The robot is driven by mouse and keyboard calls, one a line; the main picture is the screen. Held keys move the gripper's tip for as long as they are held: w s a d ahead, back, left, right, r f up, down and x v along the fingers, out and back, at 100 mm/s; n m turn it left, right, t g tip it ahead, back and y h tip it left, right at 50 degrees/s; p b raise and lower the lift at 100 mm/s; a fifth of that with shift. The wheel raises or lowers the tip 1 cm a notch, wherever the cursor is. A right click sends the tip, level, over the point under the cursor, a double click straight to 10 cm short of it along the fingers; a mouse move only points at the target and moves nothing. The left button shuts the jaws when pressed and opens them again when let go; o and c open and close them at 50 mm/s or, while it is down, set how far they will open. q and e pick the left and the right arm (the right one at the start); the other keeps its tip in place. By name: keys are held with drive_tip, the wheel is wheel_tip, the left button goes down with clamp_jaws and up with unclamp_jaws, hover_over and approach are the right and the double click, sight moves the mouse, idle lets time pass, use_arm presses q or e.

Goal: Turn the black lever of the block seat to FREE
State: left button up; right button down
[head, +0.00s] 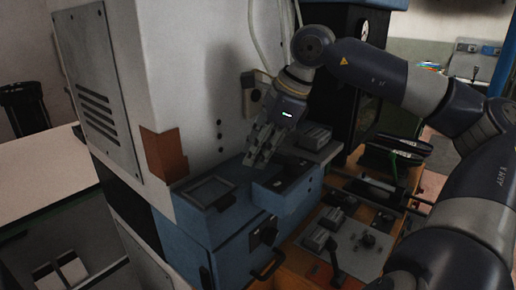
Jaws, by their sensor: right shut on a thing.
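My right gripper (258,153) comes in from the upper right, pointing down and left, with its fingers just over the top of the blue machine (208,229). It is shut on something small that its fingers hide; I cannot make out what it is. Just right of and below the fingertips is a raised blue housing (299,192) with dark parts on top. I cannot tell which part is the block seat's black lever, and no FREE marking is legible. My left gripper is out of view.
A tall pale cabinet (175,65) stands left of the gripper, with a brown piece (164,155) at its corner. A grey panel (345,247) with several blocks and a dark handle lies at lower right. A pale table (48,174) is at left.

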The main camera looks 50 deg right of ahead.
drive_tip(key=shift+s+a+r+n+y, duration=0.1)
drive_tip(key=shift+s+a+n+y, duration=0.25)
drive_tip(key=shift+n, duration=0.45)
drive_tip(key=c, duration=1.3)
unclamp_jaws()
drive_tip(key=shift+c, duration=0.2)
drive_tip(key=v, duration=1.2)
drive_tip(key=shift+w+a, duration=0.1)
